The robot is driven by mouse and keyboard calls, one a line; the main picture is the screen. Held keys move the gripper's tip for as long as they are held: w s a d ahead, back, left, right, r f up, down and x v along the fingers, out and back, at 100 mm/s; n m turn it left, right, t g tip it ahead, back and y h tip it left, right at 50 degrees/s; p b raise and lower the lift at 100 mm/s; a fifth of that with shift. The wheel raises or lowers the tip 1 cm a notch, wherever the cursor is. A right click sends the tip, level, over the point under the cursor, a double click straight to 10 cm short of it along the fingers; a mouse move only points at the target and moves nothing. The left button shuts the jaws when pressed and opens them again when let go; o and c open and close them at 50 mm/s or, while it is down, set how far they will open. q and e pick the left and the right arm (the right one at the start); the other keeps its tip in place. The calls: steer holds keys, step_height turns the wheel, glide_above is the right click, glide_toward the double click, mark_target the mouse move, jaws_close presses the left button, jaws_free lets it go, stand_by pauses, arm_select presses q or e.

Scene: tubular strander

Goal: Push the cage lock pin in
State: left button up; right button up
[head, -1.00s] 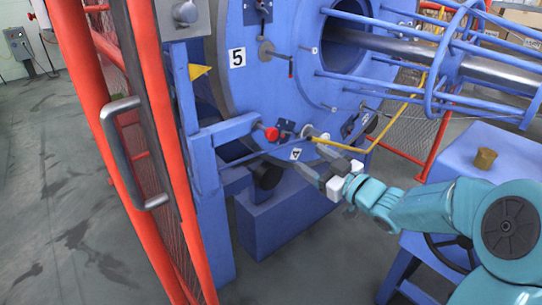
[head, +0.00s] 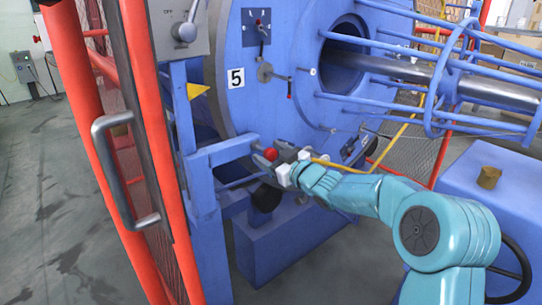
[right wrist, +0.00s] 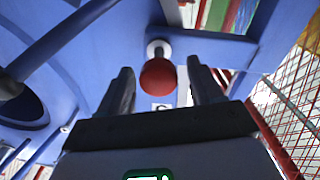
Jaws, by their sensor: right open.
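The cage lock pin shows as a red round knob (head: 270,154) at the end of the blue bracket arm, low on the big blue disc. In the right wrist view the red knob (right wrist: 158,77) sits between the two dark fingers, on a pale collar against blue metal. My right gripper (head: 274,159) is open around the knob, a finger on each side. In the right wrist view the right gripper (right wrist: 159,72) shows gaps on both sides of the knob. The pin's shaft is mostly hidden behind the knob. My left gripper is not in view.
An orange-red mesh gate with a grey handle (head: 122,170) stands at the left. A yellow bar (head: 398,130) and blue cage rods are to the right.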

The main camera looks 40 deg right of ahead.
steer(key=shift+c, duration=0.4)
jaws_close()
